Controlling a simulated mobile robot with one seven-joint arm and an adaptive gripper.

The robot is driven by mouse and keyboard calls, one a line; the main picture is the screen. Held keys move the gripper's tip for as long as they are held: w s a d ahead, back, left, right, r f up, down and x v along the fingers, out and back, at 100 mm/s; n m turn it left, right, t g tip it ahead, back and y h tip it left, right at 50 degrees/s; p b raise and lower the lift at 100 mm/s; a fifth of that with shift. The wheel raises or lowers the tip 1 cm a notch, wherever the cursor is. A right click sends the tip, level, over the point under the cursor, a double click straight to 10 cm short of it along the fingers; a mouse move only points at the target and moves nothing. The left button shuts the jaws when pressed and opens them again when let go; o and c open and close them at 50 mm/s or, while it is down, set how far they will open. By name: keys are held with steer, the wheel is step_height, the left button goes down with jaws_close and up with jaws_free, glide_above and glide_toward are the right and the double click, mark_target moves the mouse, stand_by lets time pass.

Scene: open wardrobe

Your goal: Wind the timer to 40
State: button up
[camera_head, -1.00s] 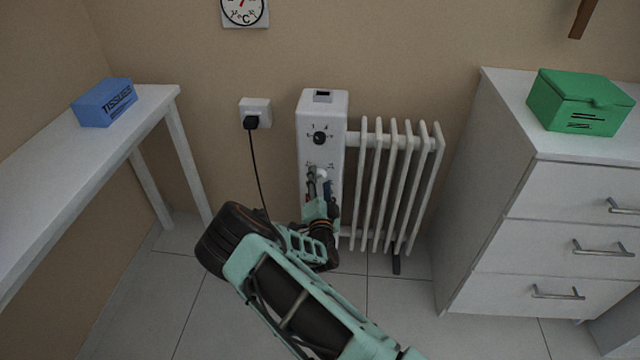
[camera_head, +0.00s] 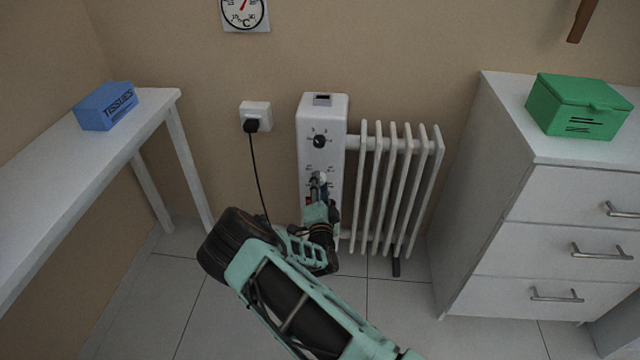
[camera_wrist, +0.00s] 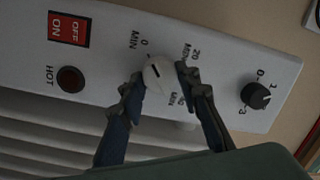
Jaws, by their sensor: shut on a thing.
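The timer is a white round knob (camera_wrist: 158,74) with a dark line mark, on the heater's white control panel in the wrist view. Labels around it read 0 MIN, 20 MIN and, partly hidden, what looks like 40 MIN. The mark lies on the knob's upper-left part, toward the 0 MIN side. My gripper (camera_wrist: 160,78) is shut on the knob, with one dark finger at each side. In the head view my gripper (camera_head: 319,184) reaches the lower part of the heater panel (camera_head: 309,110) and mostly hides the knob.
A black dial (camera_wrist: 255,95) marked 0, 1, 3, a red ON/OFF switch (camera_wrist: 69,29) and a HOT lamp (camera_wrist: 70,79) share the panel. White radiator fins (camera_head: 385,190) stand to the right. A cable runs to the wall socket (camera_head: 255,114). A table (camera_head: 150,105) and drawers (camera_head: 570,205) flank the heater.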

steer(key=n+h+p, duration=0.1)
steer(key=n+p, duration=0.2)
steer(key=n, duration=0.8)
steer(key=n+h+p, duration=0.2)
steer(key=n+p, duration=0.2)
steer(key=n, duration=0.7)
steer(key=a+n+h+p, duration=0.1)
steer(key=n+p, duration=0.3)
steer(key=n, duration=0.7)
steer(key=shift+n, duration=0.3)
steer(key=shift+g, duration=0.3)
steer(key=o, duration=1.2)
steer(key=shift+c, duration=0.2)
